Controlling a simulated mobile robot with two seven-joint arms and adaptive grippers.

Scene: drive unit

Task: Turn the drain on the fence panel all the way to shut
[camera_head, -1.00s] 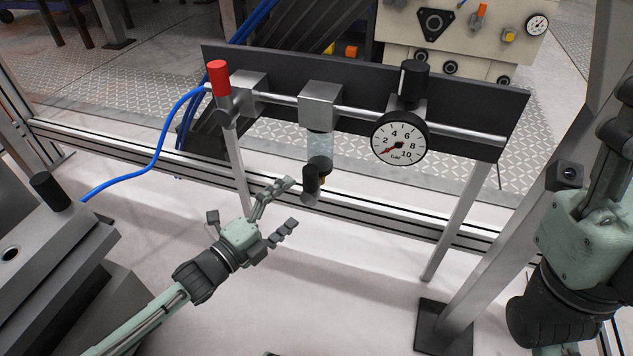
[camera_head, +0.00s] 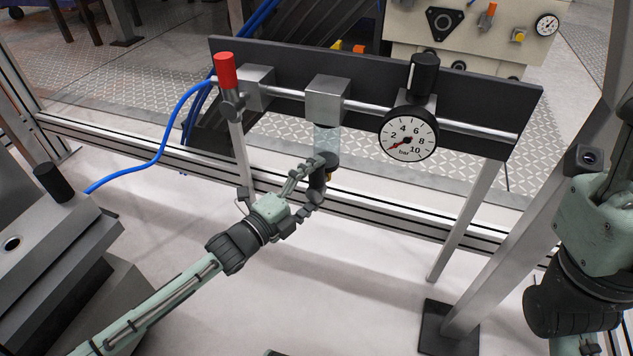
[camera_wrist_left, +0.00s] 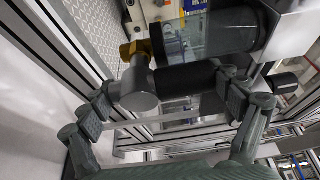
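The drain (camera_head: 319,180) hangs under the clear bowl (camera_head: 326,141) of the square grey unit on the fence panel (camera_head: 462,91). In the left wrist view it shows as a round grey body (camera_wrist_left: 138,88) with a black handle (camera_wrist_left: 184,80) and a brass-coloured piece behind. My left gripper (camera_head: 323,177) is open, with one finger on each side of the drain; it also shows in the left wrist view (camera_wrist_left: 168,97). Whether the fingertips touch it is unclear. My right gripper is partly in view at the right edge, its fingertips cut off.
A red-handled valve (camera_head: 225,72) is left of the unit, with a blue hose (camera_head: 160,150). A pressure gauge (camera_head: 408,134) hangs to the right under a black knob. A panel post (camera_head: 468,220) stands right of the drain.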

